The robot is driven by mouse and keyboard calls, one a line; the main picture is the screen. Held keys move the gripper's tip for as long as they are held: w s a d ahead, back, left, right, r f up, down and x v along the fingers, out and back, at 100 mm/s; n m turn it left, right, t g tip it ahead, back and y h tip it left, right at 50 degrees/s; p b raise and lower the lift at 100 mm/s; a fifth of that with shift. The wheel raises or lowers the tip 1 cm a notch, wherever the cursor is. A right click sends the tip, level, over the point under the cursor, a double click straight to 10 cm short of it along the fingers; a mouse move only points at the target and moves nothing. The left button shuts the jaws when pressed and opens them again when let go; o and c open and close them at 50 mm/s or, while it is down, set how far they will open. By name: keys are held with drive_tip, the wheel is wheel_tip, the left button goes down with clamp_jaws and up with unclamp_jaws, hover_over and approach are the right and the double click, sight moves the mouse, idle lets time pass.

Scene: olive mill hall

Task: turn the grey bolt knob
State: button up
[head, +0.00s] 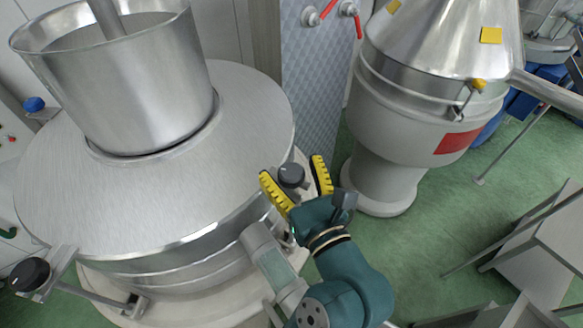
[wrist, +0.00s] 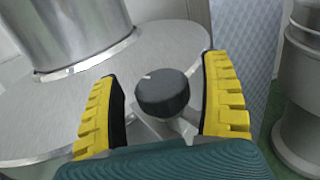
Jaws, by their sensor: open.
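The grey bolt knob (head: 291,175) is a dark grey round knob at the right edge of the large steel drum. In the wrist view the knob (wrist: 162,92) sits between the two yellow fingers, with a small light mark on its top. My gripper (head: 296,178) is open, its yellow fingers on either side of the knob. In the wrist view my gripper (wrist: 160,95) shows a gap on the left of the knob and a smaller gap on the right. A similar dark knob (head: 30,274) sits at the drum's lower left.
The steel drum (head: 150,205) carries a tall hopper (head: 125,85). A steel cone vessel (head: 430,70) stands to the right on a grey pedestal. Red-handled valves (head: 330,14) are on the panel behind. A metal stand (head: 540,240) is at the lower right; green floor lies between.

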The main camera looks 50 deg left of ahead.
drive_tip(key=c, duration=1.2)
drive_tip(key=shift+r+p, duration=0.1)
drive_tip(key=shift+p, duration=0.3)
drive_tip(key=shift+s+r+m+t+h+p, duration=0.15)
drive_tip(key=shift+m+t+h+p, duration=0.35)
drive_tip(key=shift+p, duration=0.55)
drive_tip(key=m+t+p, duration=0.1)
drive_tip(key=t+p, duration=0.1)
drive_tip(key=p, duration=0.1)
drive_tip(key=shift+f+m+t+h+p, duration=0.2)
drive_tip(key=shift+m+t+h+p, duration=0.35)
drive_tip(key=shift+m+t+h, duration=1.25)
drive_tip(key=shift+t, duration=0.4)
drive_tip(key=shift+r+m+t+h, duration=0.15)
drive_tip(key=shift+m+t+h, duration=0.15)
drive_tip(key=shift+t+h, duration=0.15)
